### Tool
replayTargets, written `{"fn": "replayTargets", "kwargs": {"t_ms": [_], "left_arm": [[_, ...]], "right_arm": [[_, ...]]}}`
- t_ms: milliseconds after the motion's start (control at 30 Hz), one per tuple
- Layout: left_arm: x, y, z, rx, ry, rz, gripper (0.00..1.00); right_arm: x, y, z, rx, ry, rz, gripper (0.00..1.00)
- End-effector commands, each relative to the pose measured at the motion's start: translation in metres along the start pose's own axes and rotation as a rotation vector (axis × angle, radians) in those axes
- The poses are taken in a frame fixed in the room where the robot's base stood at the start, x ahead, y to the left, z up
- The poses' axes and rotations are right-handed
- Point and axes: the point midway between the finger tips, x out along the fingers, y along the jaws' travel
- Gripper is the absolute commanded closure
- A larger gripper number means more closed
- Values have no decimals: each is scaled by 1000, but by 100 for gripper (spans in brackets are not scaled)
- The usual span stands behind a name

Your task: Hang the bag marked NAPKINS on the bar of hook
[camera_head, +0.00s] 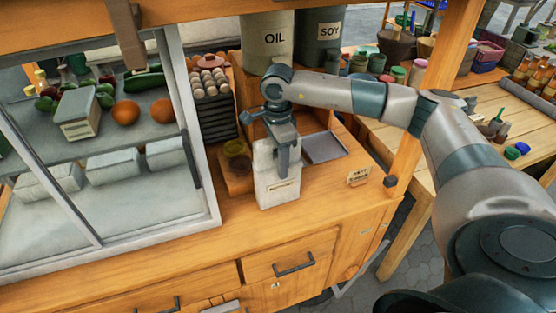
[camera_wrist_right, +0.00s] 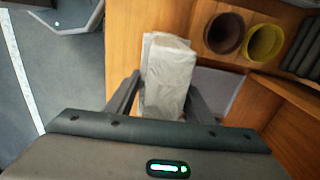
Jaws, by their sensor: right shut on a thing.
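A white bag (camera_head: 277,182) with a small label stands upright at the counter's front; the lettering is too small to read. My right gripper (camera_head: 283,158) comes down from above and is shut on the bag's upper part. In the right wrist view the pale bag (camera_wrist_right: 168,78) sits between the two fingers of the right gripper (camera_wrist_right: 163,104). No hook bar can be made out for certain in either view. My left gripper is out of view.
The wooden counter (camera_head: 230,243) has a glass display case (camera_head: 95,215) at left. Brown and yellow cups (camera_head: 236,150), a metal tray (camera_head: 324,147), a small sign (camera_head: 357,176) and an OIL container (camera_head: 268,45) stand near the bag. A wooden post (camera_head: 408,160) rises at right.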

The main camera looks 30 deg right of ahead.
Motion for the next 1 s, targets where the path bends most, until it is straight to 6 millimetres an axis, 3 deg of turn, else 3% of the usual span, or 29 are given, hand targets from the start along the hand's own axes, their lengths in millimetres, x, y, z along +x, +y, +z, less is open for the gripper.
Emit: {"fn": "replayTargets", "kwargs": {"t_ms": [100,133,200,767,1000], "left_arm": [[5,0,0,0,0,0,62],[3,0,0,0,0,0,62],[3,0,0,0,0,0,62],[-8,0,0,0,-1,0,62],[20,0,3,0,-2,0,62]], "right_arm": [[4,0,0,0,0,0,99],[3,0,0,0,0,0,45],[3,0,0,0,0,0,33],[0,0,0,0,1,1,33],[-28,-5,0,0,-1,-5,33]]}}
